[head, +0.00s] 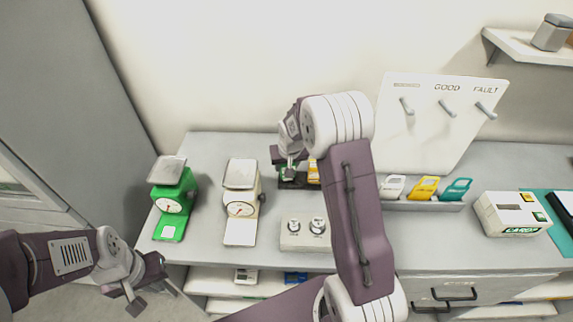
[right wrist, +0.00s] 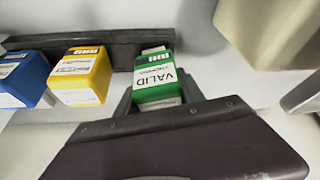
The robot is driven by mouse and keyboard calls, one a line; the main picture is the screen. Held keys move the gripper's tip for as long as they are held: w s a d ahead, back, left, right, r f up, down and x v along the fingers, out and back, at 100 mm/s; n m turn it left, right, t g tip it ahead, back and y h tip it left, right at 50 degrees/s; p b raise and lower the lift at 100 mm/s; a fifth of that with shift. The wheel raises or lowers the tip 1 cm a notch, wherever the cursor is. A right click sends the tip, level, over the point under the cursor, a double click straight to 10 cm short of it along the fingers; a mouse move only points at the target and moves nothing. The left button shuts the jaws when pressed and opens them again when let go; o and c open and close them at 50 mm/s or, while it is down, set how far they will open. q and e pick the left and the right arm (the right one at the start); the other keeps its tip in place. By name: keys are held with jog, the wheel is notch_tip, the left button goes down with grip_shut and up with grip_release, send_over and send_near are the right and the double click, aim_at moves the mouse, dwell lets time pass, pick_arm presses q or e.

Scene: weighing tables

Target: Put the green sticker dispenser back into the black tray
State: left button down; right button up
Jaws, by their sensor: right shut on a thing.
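The green sticker dispenser (right wrist: 155,82), with a white label reading VALID, is between the fingers of my right gripper (right wrist: 157,95), which is shut on it. It is at the right end of the black tray (right wrist: 108,47) in the right wrist view, in line with the yellow dispenser (right wrist: 80,76) and blue dispenser (right wrist: 24,80). I cannot tell whether its base rests in the tray. In the head view my right gripper (head: 287,163) is over the tray (head: 290,184), and my arm hides most of it. My left gripper (head: 152,296) is open and empty, low at the left.
A green scale (head: 172,205) and a white scale (head: 240,208) stand left of the tray. A grey box with two knobs (head: 305,232) is in front. A grey rack (head: 425,206) with several coloured tags and a label machine (head: 512,213) stand to the right.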

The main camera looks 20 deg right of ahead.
jog(key=shift+f+b, duration=0.65)
jog(key=shift+f, duration=0.3)
jog(key=o, duration=1.3)
jog(key=shift+r, duration=0.1)
jog(key=v, duration=0.9)
jog(key=shift+b, duration=0.3)
